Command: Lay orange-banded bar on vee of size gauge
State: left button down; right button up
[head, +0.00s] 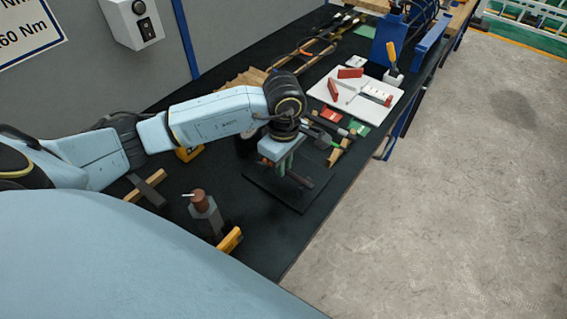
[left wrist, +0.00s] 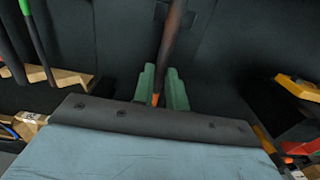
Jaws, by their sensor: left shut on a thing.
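My left gripper (head: 284,167) is over the black bench, pointing down. In the left wrist view its two green fingers (left wrist: 161,88) are closed on a rusty brown bar (left wrist: 170,40). An orange band (left wrist: 156,99) shows on the bar between the fingers. The bar also shows as a short dark piece beside the fingers (head: 301,181) in the head view. A white board (head: 348,112) with several red blocks lies further along the bench. I cannot tell for sure which thing is the size gauge, and no vee shows clearly. My right gripper is not in view.
Bars with coloured bands rest on wooden supports (left wrist: 62,74) beside the gripper. A grey post with a brown top (head: 202,204) and a yellow piece (head: 230,240) stand nearer. Blue equipment (head: 388,38) is at the back. The bench's right edge drops to open floor.

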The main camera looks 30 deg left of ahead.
pick_arm(q)
jog(key=shift+f, duration=0.25)
jog(key=shift+f, duration=0.1)
jog(key=shift+f, duration=0.15)
jog(key=c, duration=1.4)
grip_release()
notch_tip(320, 180, up, 13)
jog(key=shift+f, duration=0.2)
